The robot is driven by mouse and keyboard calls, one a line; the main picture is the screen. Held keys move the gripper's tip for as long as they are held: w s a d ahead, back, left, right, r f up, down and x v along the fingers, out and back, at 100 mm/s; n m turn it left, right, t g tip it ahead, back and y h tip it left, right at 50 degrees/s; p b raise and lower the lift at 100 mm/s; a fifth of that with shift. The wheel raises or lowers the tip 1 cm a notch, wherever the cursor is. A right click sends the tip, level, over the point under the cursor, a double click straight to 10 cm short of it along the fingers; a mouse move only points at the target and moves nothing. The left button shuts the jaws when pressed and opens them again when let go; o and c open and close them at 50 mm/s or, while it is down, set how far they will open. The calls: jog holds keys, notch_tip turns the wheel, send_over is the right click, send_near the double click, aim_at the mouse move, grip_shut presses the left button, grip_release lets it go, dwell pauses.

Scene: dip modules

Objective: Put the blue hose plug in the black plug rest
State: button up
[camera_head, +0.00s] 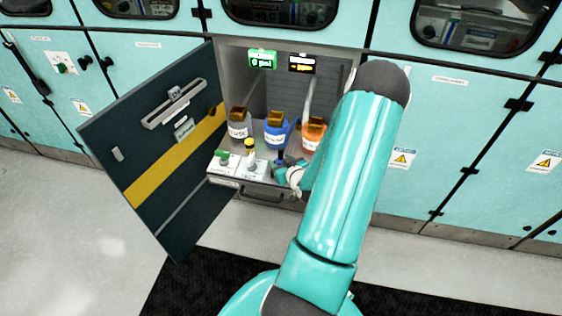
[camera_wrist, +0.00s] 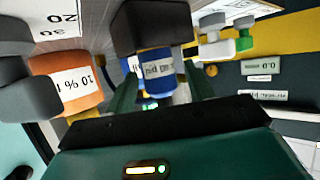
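My gripper (camera_head: 282,172) reaches into the open cabinet, low at the front of the shelf. In the wrist view its two green fingers (camera_wrist: 163,92) stand apart, with blue and grey shapes between or beyond them. A small dark blue upright piece (camera_head: 281,156), which looks like the blue hose plug, stands right at the fingers in the head view. I see no clear contact. A blue body with a white label (camera_wrist: 157,70) and a dark block (camera_wrist: 150,27) show beyond the fingers. I cannot make out the black plug rest for sure.
A grey bottle (camera_head: 238,130), a blue bottle (camera_head: 275,136) and an orange bottle (camera_head: 313,137) stand behind on the shelf. Green (camera_head: 223,157) and yellow-topped (camera_head: 250,146) fittings sit left of my gripper. The open cabinet door (camera_head: 150,165) bounds the left.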

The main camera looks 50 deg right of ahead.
jog(key=shift+r, duration=0.1)
jog(key=shift+s+r, duration=0.1)
jog(key=shift+s, duration=0.05)
jog(key=v, duration=1.2)
jog(key=w+a+r+n+g+y, duration=0.1)
jog(key=w+a+r+n+g, duration=0.1)
jog(key=w+a+r, duration=0.5)
jog(key=w+a+r+n+g, duration=0.2)
jog(key=w+a+r, duration=0.35)
jog(key=r, duration=0.45)
jog(key=s+a+r+y, duration=0.1)
jog(key=s+a+r, duration=0.2)
jog(key=a, duration=0.5)
jog(key=s+a+r+n+g+y, duration=0.1)
jog(key=s+a+r+y, duration=0.1)
jog(key=a+r, duration=0.3)
jog(key=s+a+r+g+y, duration=0.1)
jog(key=s+a+r, duration=0.3)
jog(key=a, duration=0.6)
jog(key=shift+s+a+n+y, duration=0.3)
jog(key=shift+a+y, duration=0.1)
jog(key=shift+y, duration=0.3)
jog(key=shift+d, duration=0.15)
